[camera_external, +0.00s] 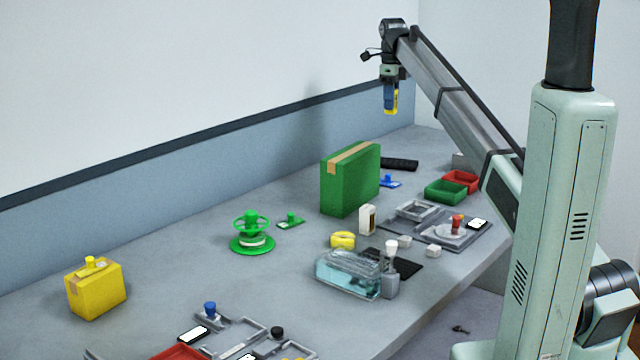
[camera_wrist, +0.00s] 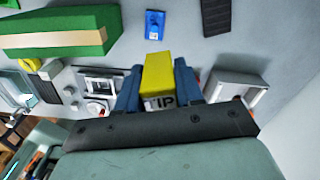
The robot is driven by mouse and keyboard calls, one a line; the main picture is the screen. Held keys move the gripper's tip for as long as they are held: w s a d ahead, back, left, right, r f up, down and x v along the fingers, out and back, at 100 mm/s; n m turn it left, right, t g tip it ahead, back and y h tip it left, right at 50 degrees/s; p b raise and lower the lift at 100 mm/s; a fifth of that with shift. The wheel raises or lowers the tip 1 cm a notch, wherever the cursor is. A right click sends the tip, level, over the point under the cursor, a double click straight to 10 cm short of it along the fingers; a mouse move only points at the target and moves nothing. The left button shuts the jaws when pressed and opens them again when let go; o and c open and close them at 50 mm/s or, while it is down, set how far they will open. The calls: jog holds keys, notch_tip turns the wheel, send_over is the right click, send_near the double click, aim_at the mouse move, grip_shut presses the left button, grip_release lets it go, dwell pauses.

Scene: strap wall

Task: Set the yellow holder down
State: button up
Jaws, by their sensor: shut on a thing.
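The yellow holder (camera_wrist: 158,72) is between the blue fingers of my gripper (camera_wrist: 158,88) in the wrist view. Dark letters, partly hidden, show on its near face. In the external view my gripper (camera_external: 391,98) hangs pointing down, high above the far end of the table, with the yellow holder (camera_external: 392,103) at its tip. The gripper is shut on it, and the holder is clear of the table.
A tall green box (camera_external: 350,180) stands below and left of the gripper. A blue piece (camera_external: 389,181), a black keyboard-like item (camera_external: 399,164), a green tray (camera_external: 445,192) and a red tray (camera_external: 461,181) lie nearby. Bare table (camera_external: 180,250) shows at left.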

jog(key=s+a+n, duration=0.2)
jog(key=s+a, duration=0.2)
jog(key=a, duration=0.7)
jog(key=s+a+n, duration=0.2)
jog(key=s+a, duration=0.2)
jog(key=a, duration=0.7)
jog(key=s+a+n, duration=0.2)
jog(key=s+a, duration=0.2)
jog(key=a, duration=0.8)
jog(key=shift+w+d+f, duration=0.1)
jog(key=shift+d+f, duration=0.05)
jog(key=shift+f, duration=3.35)
jog(key=shift+d+f, duration=0.1)
jog(key=shift+f, duration=3.45)
jog(key=shift+w+d+f, duration=0.1)
jog(key=shift+d+f, duration=0.05)
jog(key=shift+f, duration=3.35)
jog(key=shift+f, duration=0.15)
jog(key=o, duration=1.1)
notch_tip(320, 180, up, 12)
jog(key=shift+r, duration=0.2)
jog(key=shift+o, duration=0.4)
